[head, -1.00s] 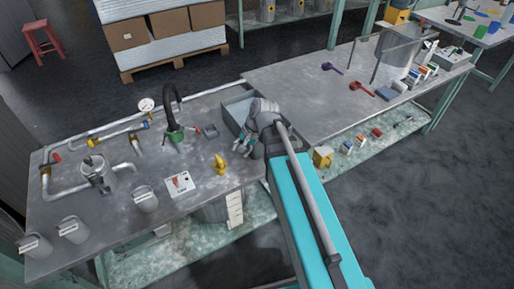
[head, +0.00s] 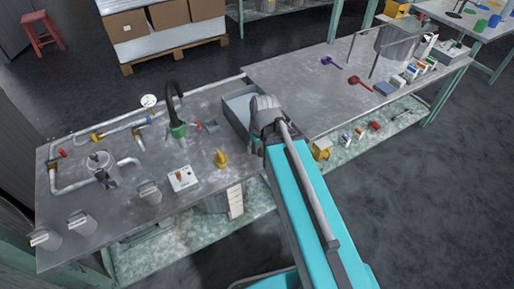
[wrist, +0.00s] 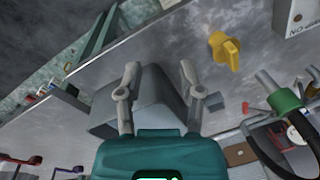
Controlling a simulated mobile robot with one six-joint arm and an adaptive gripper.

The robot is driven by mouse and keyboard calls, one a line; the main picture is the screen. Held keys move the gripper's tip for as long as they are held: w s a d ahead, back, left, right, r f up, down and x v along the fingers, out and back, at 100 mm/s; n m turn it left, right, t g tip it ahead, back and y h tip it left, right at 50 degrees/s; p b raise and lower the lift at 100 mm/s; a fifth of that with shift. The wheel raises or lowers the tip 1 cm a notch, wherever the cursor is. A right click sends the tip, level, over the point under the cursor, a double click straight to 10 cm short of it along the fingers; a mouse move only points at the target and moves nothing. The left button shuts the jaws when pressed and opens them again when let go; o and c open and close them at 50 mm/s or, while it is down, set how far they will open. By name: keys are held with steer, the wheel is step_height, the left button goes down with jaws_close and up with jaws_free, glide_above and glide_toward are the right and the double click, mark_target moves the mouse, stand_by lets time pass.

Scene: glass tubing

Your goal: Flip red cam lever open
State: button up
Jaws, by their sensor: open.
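A small red piece (head: 197,125), which looks like the cam lever, sits beside the green coupling (head: 178,131) at the end of the black hose (head: 172,100). In the wrist view the green coupling (wrist: 285,101) is at the right edge, and a dark red part (wrist: 296,133) shows below it. Whether the lever is flipped open or closed is too small to tell. My gripper (wrist: 159,72) is open and empty, well left of the coupling in the wrist view.
A grey bin (head: 238,94) stands by my wrist; it seems to be the grey box (wrist: 150,98) beyond my fingers. Pipes and grey jugs (head: 150,193) occupy the bench's left.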

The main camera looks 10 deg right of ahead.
steer(key=shift+w, duration=0.1)
steer(key=m+y+b, duration=0.3)
steer(key=m+y, duration=0.5)
steer(key=m, duration=0.6)
glide_toward(195, 125)
steer(key=v, duration=0.4)
steer(key=shift+w+r, duration=0.2)
steer(key=shift+w, duration=0.1)
steer(key=b+x, duration=0.8)
steer(key=x, duration=0.4)
steer(key=shift+s+d+f, duration=0.1)
steer(key=shift+s+f, duration=0.1)
steer(key=shift+f, duration=0.05)
steer(key=shift+b+x, duration=0.55)
steer(key=shift+x, duration=0.3)
